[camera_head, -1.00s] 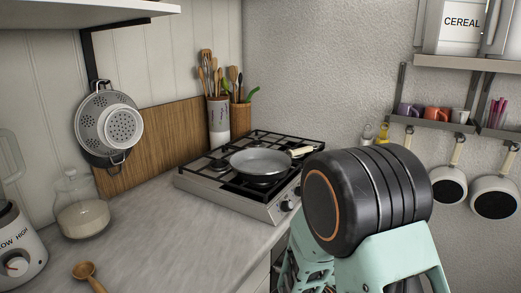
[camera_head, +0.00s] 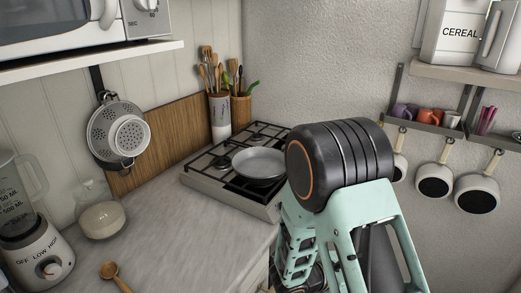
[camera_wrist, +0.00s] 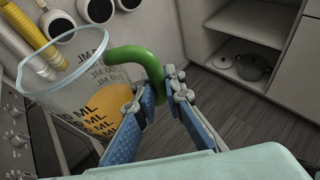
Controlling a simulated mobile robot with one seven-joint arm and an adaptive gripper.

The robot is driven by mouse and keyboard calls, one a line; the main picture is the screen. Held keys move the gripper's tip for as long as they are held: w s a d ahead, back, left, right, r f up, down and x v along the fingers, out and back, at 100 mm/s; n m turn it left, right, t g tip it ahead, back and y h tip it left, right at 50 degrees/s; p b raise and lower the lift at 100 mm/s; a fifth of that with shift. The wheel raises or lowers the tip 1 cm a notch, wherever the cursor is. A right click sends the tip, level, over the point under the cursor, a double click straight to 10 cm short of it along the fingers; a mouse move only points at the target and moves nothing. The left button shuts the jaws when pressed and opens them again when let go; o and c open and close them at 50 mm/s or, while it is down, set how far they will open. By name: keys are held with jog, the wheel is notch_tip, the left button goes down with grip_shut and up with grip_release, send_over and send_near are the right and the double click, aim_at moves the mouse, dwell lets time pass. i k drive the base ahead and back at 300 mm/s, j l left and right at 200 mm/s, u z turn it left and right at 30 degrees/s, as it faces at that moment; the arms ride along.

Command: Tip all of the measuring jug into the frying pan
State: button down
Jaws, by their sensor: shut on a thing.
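The frying pan (camera_head: 260,163) sits on the gas hob in the head view, and my arm hides its right side and handle. In the wrist view, the clear measuring jug (camera_wrist: 52,112) has a green handle (camera_wrist: 150,62) and yellow-orange contents (camera_wrist: 106,112) inside. My gripper (camera_wrist: 158,92) is shut on the green handle. The jug appears tilted in the wrist view. In the head view my arm hides the gripper and the jug.
The gas hob (camera_head: 204,184) stands on the grey worktop (camera_head: 180,225). A blender (camera_head: 38,255), a glass jar (camera_head: 102,222) and a wooden spoon (camera_head: 112,272) are on the left. Utensil holders (camera_head: 220,117) stand behind the hob. Pans (camera_head: 434,181) hang on the right wall.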

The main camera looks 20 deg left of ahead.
aim_at(257, 165)
jog(key=i+l+u, duration=0.15)
jog(key=i+l, duration=0.15)
jog(key=i+l+u, duration=0.15)
jog(key=i+l, duration=0.2)
jog(key=i+l+u, duration=0.2)
jog(key=l, duration=0.25)
jog(key=i+l+u, duration=0.15)
jog(key=i+l, duration=0.15)
jog(key=i+l+u, duration=0.15)
jog(key=l, duration=0.45)
jog(key=i, duration=0.1)
